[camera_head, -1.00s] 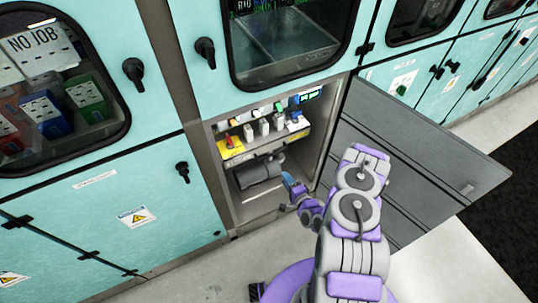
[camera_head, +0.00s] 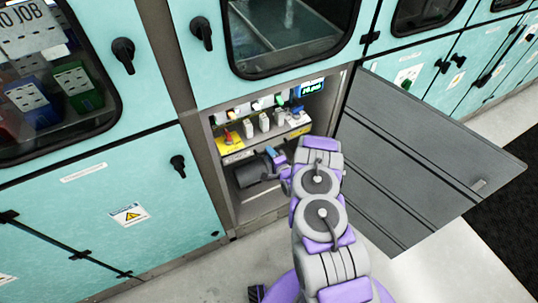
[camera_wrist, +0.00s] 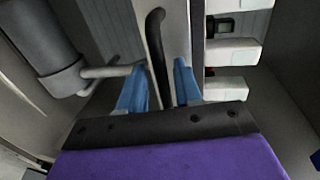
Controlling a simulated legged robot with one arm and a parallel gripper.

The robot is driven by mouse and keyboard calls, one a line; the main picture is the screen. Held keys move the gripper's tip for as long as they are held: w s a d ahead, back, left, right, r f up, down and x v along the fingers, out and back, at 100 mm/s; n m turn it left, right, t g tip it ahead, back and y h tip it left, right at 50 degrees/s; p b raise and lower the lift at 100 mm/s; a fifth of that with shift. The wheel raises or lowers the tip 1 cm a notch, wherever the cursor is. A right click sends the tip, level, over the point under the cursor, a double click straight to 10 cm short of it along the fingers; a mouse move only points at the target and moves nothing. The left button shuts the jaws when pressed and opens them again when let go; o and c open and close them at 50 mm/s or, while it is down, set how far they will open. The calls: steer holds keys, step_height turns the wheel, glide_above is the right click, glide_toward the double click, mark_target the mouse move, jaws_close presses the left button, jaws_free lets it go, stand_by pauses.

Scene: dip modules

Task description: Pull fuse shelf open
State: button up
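The fuse shelf (camera_head: 240,156) is in the open lower compartment in the head view. It carries white fuse modules (camera_head: 264,122) and a yellow label with a red switch. In the wrist view, a black bar handle (camera_wrist: 157,50) stands out from the pale shelf front (camera_wrist: 177,35). My gripper (camera_wrist: 160,80) has its blue fingers apart, one on each side of the handle's lower end. I see gaps between fingers and handle. In the head view my gripper (camera_head: 274,157) is at the shelf's front, and my arm hides part of the compartment's right side.
The grey cabinet door (camera_head: 420,150) hangs wide open on the right, close to my arm. A dark cylinder (camera_wrist: 45,45) with a pipe lies below the shelf. Teal cabinet fronts (camera_head: 90,220) flank the opening. The pale floor before the cabinet is clear.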

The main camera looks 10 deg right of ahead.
steer(key=shift+w+a+f, duration=0.1)
steer(key=shift+w+a, duration=0.15)
steer(key=shift+w, duration=0.45)
steer(key=shift+c, duration=0.2)
jaws_close()
